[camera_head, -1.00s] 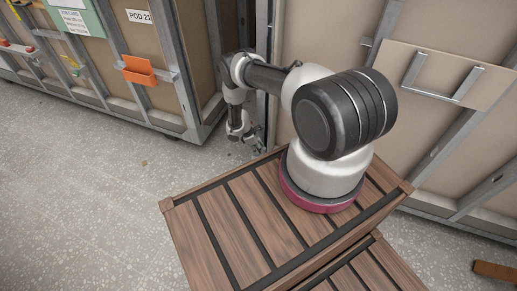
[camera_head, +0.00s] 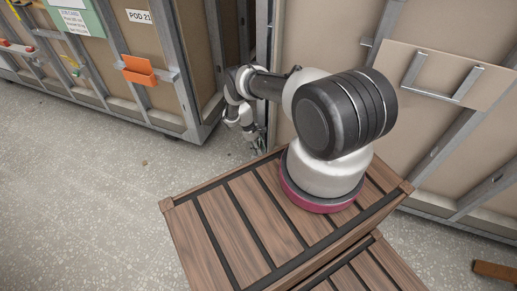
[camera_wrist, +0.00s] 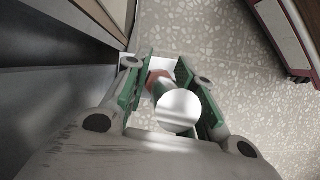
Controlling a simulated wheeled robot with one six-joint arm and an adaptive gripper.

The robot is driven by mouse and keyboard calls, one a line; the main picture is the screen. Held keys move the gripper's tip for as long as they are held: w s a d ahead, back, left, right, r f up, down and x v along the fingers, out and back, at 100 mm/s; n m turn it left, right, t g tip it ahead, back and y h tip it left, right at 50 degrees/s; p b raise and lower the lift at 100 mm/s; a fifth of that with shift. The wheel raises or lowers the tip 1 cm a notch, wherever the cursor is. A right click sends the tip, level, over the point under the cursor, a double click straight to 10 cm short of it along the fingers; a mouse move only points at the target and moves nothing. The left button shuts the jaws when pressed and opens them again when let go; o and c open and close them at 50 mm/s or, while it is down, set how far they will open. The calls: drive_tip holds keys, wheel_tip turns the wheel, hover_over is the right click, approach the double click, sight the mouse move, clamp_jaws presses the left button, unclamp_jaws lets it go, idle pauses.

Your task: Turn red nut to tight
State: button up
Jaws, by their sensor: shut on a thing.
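In the wrist view, the red nut (camera_wrist: 155,79) shows as a small dull-red patch between the green-padded fingers of my gripper (camera_wrist: 165,76). A pale round pipe or bolt end (camera_wrist: 178,110) stands in front of it and hides part of it. The fingers are shut on the nut, one on each side. In the head view, my gripper (camera_head: 254,138) is low beside the gap between two pods, and the nut cannot be made out there. The nut's tightness cannot be told.
A pod with an orange holder (camera_head: 139,70) stands at left. Another pod with a metal handle frame (camera_head: 441,78) stands close at right, leaving a narrow gap. The speckled floor (camera_head: 90,200) at left is clear. A brown block (camera_head: 494,271) lies at lower right.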

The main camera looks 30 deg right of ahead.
drive_tip(key=shift+m, duration=0.3)
drive_tip(key=o, duration=0.7)
drive_tip(key=v, duration=1.2)
